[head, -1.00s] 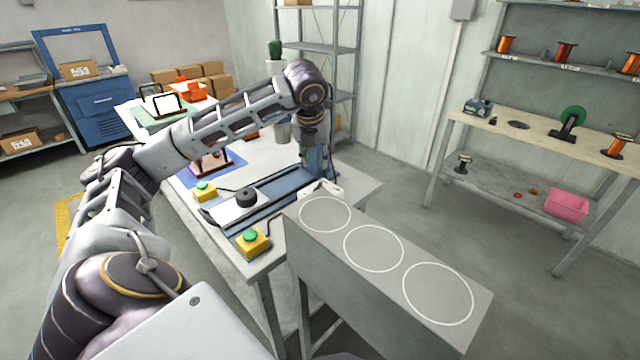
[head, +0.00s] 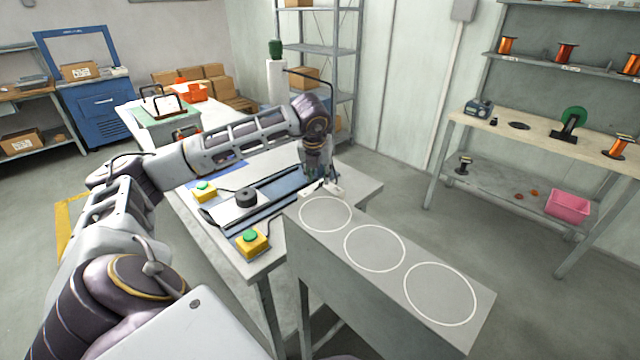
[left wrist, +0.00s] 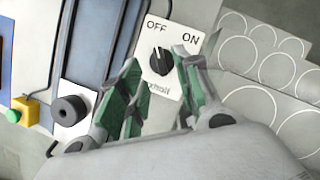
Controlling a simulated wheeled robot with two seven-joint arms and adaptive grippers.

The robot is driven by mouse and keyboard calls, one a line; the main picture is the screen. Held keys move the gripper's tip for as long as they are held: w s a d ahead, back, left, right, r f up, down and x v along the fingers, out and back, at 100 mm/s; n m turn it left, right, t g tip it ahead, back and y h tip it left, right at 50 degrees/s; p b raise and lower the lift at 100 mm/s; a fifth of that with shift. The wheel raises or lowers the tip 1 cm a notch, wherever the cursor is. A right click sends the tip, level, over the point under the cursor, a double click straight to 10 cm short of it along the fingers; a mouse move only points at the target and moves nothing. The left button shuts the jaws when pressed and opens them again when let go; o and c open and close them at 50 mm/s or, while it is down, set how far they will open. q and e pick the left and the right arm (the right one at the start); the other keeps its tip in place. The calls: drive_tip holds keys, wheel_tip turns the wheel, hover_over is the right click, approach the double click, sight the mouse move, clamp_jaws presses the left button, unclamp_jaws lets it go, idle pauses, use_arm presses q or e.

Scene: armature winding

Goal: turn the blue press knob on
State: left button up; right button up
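The knob (left wrist: 161,61) is black, on a white panel (left wrist: 154,86) marked OFF and ON, in the left wrist view. Its pointer looks turned towards OFF. In the head view the white panel (head: 334,189) shows partly beside the grey box, at the table's right end; the knob is too small to make out there. My left gripper (left wrist: 156,62) is open, with green-padded fingers on either side of the knob in the picture. I cannot tell whether they touch it. In the head view my left gripper (head: 318,176) hangs pointing down above the panel. My right gripper is not in view.
A grey box (head: 400,262) with white circles on top stands right beside the panel. Two yellow boxes with green buttons (head: 252,242) (head: 204,191) and a black cylinder (head: 246,197) are on the table to the left. A green cylinder (head: 275,48) stands on a white post behind.

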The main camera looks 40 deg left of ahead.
sight(320, 184)
use_arm(q)
drive_tip(key=shift+x, duration=2.75)
clamp_jaws()
